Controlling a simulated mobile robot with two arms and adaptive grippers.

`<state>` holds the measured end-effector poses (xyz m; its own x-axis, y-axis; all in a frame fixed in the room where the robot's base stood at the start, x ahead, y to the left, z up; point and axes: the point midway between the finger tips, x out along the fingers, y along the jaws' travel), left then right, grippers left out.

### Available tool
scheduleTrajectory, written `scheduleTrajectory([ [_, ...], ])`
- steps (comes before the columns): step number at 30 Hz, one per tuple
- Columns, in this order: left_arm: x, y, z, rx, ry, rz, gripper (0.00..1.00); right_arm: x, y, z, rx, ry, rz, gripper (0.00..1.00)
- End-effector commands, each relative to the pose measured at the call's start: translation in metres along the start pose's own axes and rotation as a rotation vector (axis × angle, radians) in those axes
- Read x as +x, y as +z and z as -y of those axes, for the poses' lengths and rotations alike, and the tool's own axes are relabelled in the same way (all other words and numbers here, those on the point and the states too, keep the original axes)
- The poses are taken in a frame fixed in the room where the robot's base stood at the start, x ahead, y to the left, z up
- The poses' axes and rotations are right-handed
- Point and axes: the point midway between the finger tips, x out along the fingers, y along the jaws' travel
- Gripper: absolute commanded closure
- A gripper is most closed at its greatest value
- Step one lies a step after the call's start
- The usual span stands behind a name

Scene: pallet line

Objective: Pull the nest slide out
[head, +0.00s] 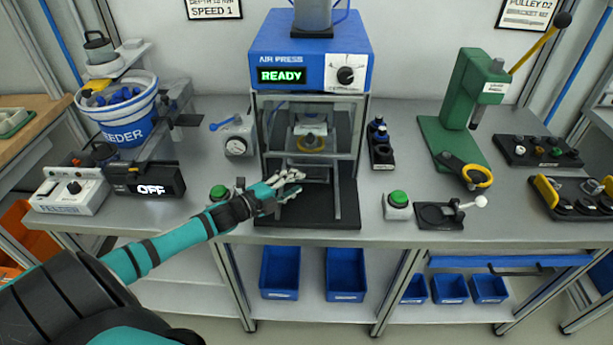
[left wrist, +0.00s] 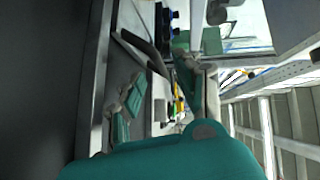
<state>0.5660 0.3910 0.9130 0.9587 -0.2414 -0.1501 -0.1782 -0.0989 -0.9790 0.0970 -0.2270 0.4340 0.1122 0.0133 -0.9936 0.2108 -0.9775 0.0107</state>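The air press (head: 312,62) stands at the back middle with a green READY display. Behind its clear front guard, the nest slide (head: 309,131) sits inside the press, with a yellow ring-shaped part at its front. A dark base plate (head: 335,205) extends in front of the press. My left gripper (head: 296,183) is open and empty at the press's front left, over the base plate, close to the lower front of the guard. Whether it touches anything there is unclear. In the left wrist view its fingers (left wrist: 163,98) are spread apart. My right gripper is not in view.
A green button box (head: 397,205) and a small clamp fixture (head: 447,214) stand right of the base plate. Another green button (head: 219,193) is beside my left wrist. A gauge box (head: 238,139) stands left of the press, a dark holder (head: 381,148) right of it.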

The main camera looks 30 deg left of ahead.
Motion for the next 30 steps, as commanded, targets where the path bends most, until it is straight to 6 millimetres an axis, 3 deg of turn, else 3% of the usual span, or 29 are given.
scheduleTrajectory([
  [3,0.020,0.000,0.003,0.001,-0.003,0.000,0.66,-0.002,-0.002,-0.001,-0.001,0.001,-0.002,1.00],
  [9,0.042,0.000,0.001,0.000,-0.001,0.000,0.66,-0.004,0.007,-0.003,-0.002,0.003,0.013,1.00],
  [22,0.050,0.000,0.000,0.000,0.001,-0.001,0.66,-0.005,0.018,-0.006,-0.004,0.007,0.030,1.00],
  [30,0.050,0.000,0.000,0.000,0.001,0.000,0.98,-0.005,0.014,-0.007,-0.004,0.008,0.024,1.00],
])
